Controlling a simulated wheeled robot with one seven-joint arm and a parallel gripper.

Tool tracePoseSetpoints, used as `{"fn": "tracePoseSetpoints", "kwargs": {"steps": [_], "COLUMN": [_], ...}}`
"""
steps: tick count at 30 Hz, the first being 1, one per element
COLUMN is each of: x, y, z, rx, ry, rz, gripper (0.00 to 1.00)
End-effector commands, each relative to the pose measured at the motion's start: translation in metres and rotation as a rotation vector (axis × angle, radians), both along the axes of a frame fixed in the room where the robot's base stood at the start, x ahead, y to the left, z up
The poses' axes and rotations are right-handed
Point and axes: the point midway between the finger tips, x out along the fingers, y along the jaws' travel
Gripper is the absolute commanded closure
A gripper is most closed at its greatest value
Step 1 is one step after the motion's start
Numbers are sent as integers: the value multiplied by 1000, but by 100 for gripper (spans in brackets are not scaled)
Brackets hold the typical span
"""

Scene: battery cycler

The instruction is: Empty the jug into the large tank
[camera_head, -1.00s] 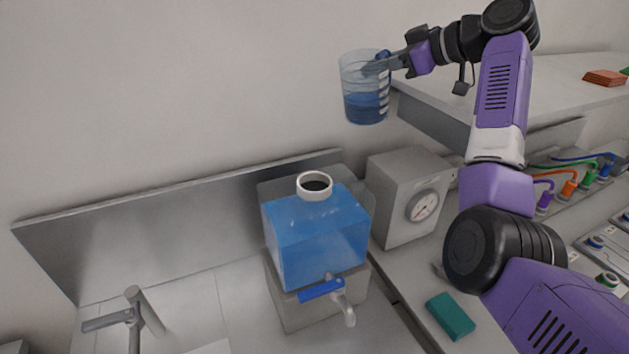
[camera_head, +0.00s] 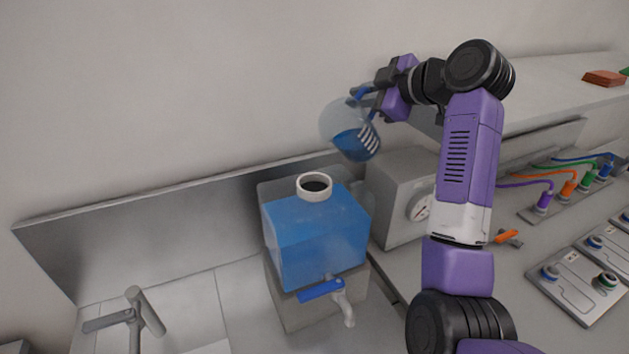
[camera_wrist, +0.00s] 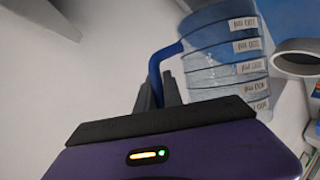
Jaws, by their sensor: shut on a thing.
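The jug (camera_head: 350,133) is clear, with blue liquid in it and white marks on its side. It is tilted in the air with its mouth toward the left, above and a little right of the tank's opening. My gripper (camera_head: 366,98) is shut on the jug's blue handle; the handle between the fingers (camera_wrist: 160,88) also shows in the wrist view beside the jug wall (camera_wrist: 222,55). The large tank (camera_head: 315,240) is a blue-filled box with a white open neck (camera_head: 314,187) and a tap with a blue lever (camera_head: 321,290). I see no liquid stream from the jug.
A grey box with a dial (camera_head: 420,206) stands right of the tank. A metal backsplash (camera_head: 150,230) and a sink faucet (camera_head: 135,318) are at left. A raised shelf (camera_head: 550,95) is at the right behind my arm.

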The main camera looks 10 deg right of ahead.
Motion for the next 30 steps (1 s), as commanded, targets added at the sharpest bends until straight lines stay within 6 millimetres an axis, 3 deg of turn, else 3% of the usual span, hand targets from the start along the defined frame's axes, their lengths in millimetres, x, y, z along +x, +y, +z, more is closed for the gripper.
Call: {"fn": "tracePoseSetpoints", "kwargs": {"steps": [30], "x": [-9], "y": [14], "z": [4], "rx": [-195], "ry": [-125], "rz": [0], "gripper": [100]}}
